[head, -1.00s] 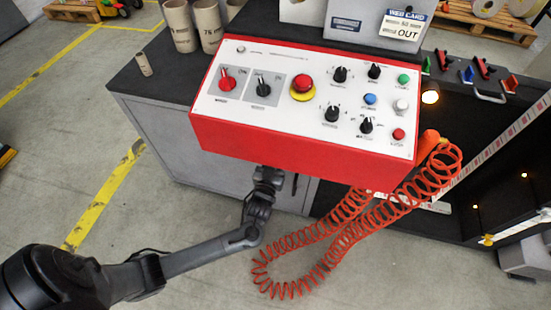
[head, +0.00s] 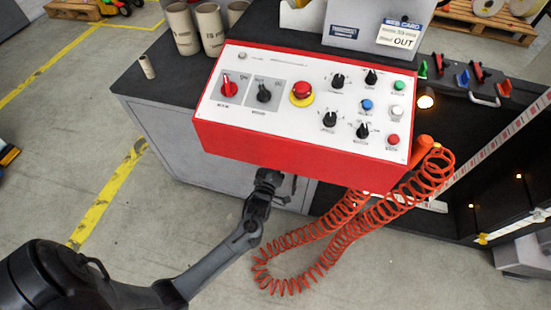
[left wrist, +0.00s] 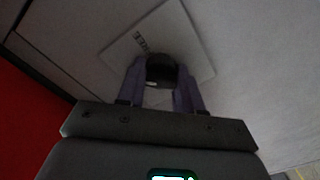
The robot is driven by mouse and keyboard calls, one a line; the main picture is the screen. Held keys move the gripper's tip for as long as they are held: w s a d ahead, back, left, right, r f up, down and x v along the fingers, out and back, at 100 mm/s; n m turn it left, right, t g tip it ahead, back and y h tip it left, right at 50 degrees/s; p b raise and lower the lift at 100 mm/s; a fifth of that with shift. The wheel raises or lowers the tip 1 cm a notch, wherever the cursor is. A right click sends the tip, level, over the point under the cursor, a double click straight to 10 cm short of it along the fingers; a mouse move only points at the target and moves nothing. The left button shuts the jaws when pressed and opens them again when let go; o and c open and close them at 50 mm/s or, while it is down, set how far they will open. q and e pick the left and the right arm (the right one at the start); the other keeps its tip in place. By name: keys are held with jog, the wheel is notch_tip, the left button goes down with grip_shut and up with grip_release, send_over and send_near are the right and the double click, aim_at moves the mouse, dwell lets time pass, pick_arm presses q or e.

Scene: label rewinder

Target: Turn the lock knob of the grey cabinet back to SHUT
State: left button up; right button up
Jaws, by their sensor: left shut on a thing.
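The grey cabinet (head: 165,130) stands under the red control box. Its dark lock knob (left wrist: 160,68) sits on a light square plate (left wrist: 196,48) with a small printed word that is too dim to read surely. My left gripper (left wrist: 160,80) is shut on the knob, one finger on each side. In the head view my left gripper (head: 268,180) is at the cabinet front, just below the red box. The box hides the knob there. My right gripper is in neither view.
The red control box (head: 290,150) overhangs close above my left gripper. A coiled orange cable (head: 290,285) hangs just right of my arm. Cardboard cores (head: 183,28) stand on the dark cabinet top.

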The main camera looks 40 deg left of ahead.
pick_arm(q)
jog(key=n+p, duration=0.1)
jog(key=n, duration=0.3)
jog(key=shift+a+r+n, duration=0.1)
jog(key=shift+r+n, duration=0.05)
jog(key=shift+n, duration=0.15)
jog(key=shift+n+p, duration=0.6)
jog(key=shift+n, duration=0.8)
jog(key=o, duration=1)
jog(key=shift+f, duration=0.2)
jog(key=shift+o, duration=0.2)
